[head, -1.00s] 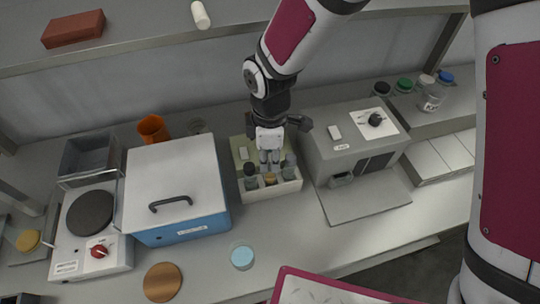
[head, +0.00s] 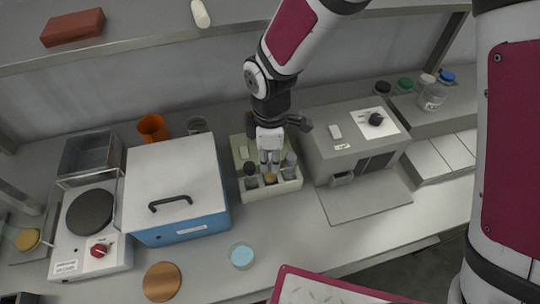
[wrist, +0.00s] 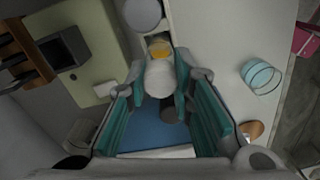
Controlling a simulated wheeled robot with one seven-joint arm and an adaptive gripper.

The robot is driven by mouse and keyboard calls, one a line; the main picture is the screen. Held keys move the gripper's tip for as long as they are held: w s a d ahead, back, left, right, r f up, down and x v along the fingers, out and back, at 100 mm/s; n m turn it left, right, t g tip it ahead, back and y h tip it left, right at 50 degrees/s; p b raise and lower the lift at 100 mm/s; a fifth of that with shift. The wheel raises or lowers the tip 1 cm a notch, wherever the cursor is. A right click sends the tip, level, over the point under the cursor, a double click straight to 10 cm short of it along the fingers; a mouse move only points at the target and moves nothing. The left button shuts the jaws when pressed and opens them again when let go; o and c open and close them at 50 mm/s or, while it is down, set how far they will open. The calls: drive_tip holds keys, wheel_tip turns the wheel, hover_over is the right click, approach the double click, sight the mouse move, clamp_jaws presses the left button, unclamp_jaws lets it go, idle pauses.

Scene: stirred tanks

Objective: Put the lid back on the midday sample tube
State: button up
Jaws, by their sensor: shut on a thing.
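A white rack (head: 272,191) holds sample tubes on the bench. The left tube has a dark lid (head: 250,168) and the right one a grey lid (head: 290,160). The middle tube (head: 270,179) shows amber; amber also shows just beyond my fingertips in the wrist view (wrist: 160,47). My gripper (head: 270,160) points down over the middle of the rack. In the wrist view its teal-padded fingers (wrist: 160,82) are shut on a pale, rounded lid (wrist: 159,77). The lid partly covers the amber tube, so I cannot tell whether they touch. No tube label is readable.
A blue box with a white cover (head: 176,180) stands left of the rack. A grey instrument (head: 350,140) stands close on its right. A cup of blue liquid (head: 242,256) and a round wooden disc (head: 162,282) sit in front.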

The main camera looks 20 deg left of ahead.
idle(0.4)
drive_tip(key=o, duration=1.3)
drive_tip(key=shift+r+p, duration=1.1)
drive_tip(key=shift+r, duration=2.4)
clamp_jaws()
drive_tip(key=shift+f+b, duration=0.3)
drive_tip(key=shift+f, duration=0.65)
